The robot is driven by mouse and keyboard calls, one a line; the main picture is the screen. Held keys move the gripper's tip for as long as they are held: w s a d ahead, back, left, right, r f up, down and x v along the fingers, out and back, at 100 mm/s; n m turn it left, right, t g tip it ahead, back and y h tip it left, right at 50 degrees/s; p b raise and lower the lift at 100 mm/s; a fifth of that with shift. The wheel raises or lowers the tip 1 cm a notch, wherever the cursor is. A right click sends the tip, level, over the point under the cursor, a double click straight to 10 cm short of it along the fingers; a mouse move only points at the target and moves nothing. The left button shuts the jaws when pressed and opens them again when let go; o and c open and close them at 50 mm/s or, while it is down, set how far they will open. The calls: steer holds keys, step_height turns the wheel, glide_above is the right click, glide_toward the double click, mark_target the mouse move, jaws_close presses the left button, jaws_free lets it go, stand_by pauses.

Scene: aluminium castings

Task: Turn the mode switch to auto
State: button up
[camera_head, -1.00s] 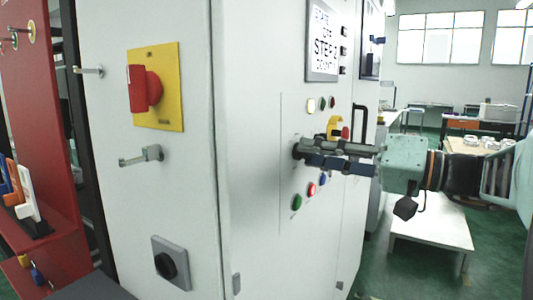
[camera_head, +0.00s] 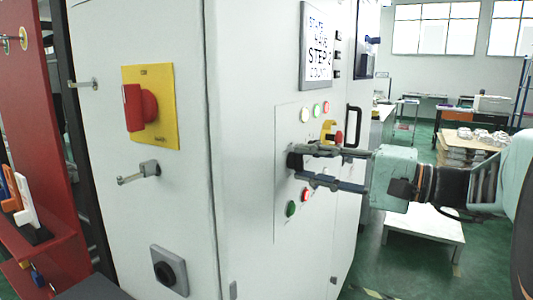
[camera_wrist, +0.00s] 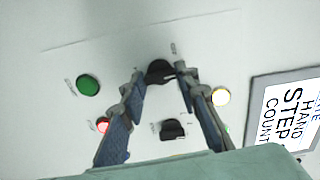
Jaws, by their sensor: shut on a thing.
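The mode switch, a small black knob (camera_head: 293,161) on the pale panel of the grey cabinet, also shows in the wrist view (camera_wrist: 158,70). My gripper (camera_head: 300,163) points at the panel, its fingertips at this knob, one above the other. In the wrist view my gripper (camera_wrist: 160,75) has its two fingertips on either side of the knob and is shut on it. The fingers partly hide the knob, so its pointer direction cannot be read. The display (camera_wrist: 286,112) shows the word HAND above STEP and COUNT.
A green button (camera_head: 291,208) and red button (camera_head: 305,194) sit below the knob; several lamps and a yellow part (camera_head: 328,131) sit above. A black handle (camera_head: 353,126) is close to the right. A red rotary switch (camera_head: 139,107) is on the left face. A low white table (camera_head: 425,222) stands behind.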

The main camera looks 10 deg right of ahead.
steer(key=m+p, duration=0.4)
steer(key=m, duration=0.1)
steer(key=shift+r+m, duration=0.2)
steer(key=shift+m, duration=0.1)
steer(key=shift+f+m+p, duration=0.15)
steer(key=shift+m+p, duration=1.95)
steer(key=shift+p, duration=0.05)
steer(key=shift+f, duration=0.1)
steer(key=o, duration=1.1)
steer(key=shift+o, duration=0.2)
steer(key=shift+d, duration=0.1)
steer(key=v, duration=1.2)
